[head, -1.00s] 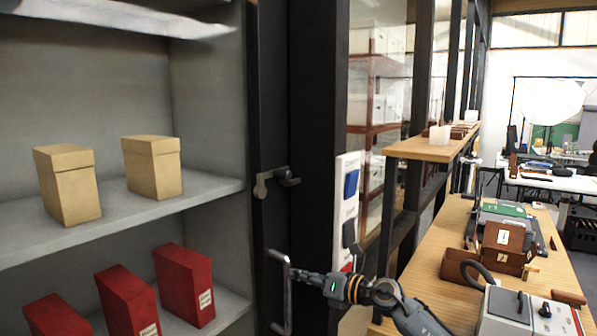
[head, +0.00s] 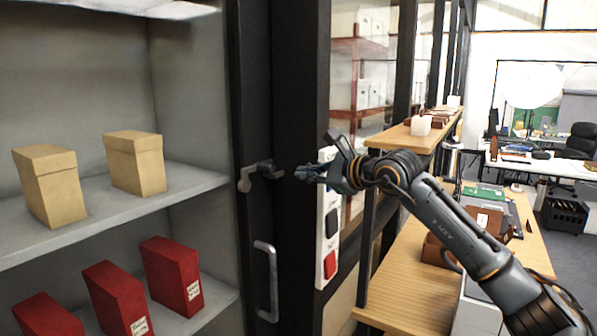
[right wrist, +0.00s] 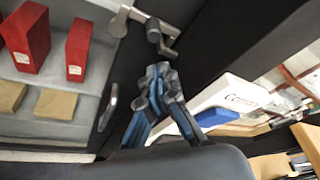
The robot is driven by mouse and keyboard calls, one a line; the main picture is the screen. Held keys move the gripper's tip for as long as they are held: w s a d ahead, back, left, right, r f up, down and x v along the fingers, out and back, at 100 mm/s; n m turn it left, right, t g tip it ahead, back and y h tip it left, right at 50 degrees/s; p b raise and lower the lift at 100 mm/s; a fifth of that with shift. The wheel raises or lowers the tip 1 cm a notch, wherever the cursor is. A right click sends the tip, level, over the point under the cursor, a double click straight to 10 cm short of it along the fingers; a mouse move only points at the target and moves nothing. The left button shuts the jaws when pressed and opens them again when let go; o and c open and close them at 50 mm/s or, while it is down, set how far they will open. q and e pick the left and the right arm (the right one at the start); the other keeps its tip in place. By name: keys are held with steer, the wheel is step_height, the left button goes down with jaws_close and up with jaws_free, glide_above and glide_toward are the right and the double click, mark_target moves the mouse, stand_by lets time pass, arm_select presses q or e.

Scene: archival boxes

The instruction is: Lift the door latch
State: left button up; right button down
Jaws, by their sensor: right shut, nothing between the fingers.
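The door latch (head: 258,174) is a grey metal piece on the dark door frame at the edge of the shelf cabinet. It also shows in the right wrist view (right wrist: 155,32), just beyond the fingertips. My right gripper (head: 301,173) is shut and empty, a little to the right of the latch at about its height. In the right wrist view the fingers of my right gripper (right wrist: 160,75) point toward the latch, with a gap between. The door handle (head: 266,281), a grey vertical bar, is below the latch. My left gripper is not in view.
The cabinet shelves (head: 110,222) hold two tan boxes (head: 135,163) and several red boxes (head: 172,275). A white panel with a red switch (head: 330,264) is on the post behind my right gripper. A wooden bench (head: 410,290) with items stands at right.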

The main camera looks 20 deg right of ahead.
mark_target(275, 174)
steer(key=shift+p+x, duration=1.85)
steer(key=shift+x, duration=2.5)
steer(key=shift+d, duration=0.1)
